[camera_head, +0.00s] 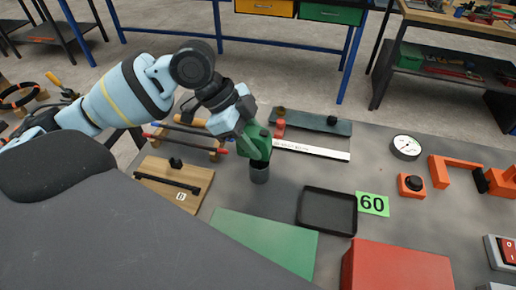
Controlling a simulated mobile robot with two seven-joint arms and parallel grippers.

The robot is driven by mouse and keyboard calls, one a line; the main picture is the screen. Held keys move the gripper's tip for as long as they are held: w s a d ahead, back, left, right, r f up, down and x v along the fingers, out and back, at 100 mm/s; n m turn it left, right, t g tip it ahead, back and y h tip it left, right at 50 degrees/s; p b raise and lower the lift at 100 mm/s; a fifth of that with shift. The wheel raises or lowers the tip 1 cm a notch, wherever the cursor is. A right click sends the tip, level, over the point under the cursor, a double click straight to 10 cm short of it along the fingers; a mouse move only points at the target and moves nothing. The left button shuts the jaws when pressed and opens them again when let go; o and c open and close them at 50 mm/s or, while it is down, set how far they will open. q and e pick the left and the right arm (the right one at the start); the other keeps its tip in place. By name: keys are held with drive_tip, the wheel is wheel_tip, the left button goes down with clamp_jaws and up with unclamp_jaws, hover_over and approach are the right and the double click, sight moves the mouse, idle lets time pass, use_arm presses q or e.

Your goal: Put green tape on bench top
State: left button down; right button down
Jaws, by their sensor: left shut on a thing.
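My left gripper (247,133) comes in from the upper left and is shut on a green thing, which I take to be the green tape (259,144). The gripper's fingers partly cover it. My right gripper is not in view.
A black tray (328,190), a green mat (265,240), a red box (397,268) and a green "60" card (372,204) lie nearby. A wooden board (150,183) and a rod rack (190,138) are left. Orange fixtures (455,170) stand right. Bare bench shows between the cylinder and tray.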

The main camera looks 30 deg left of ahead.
use_arm(q)
drive_tip(key=shift+w+d+f, duration=0.2)
drive_tip(key=shift+w+d, duration=0.1)
drive_tip(key=shift+f, duration=1.55)
drive_tip(key=shift+f, duration=0.55)
drive_tip(key=c, duration=1)
unclamp_jaws()
drive_tip(key=shift+o, duration=0.2)
drive_tip(key=shift+r, duration=0.2)
drive_tip(key=v, duration=1.2)
drive_tip(key=shift+r+p, duration=0.3)
drive_tip(key=shift+r, duration=0.05)
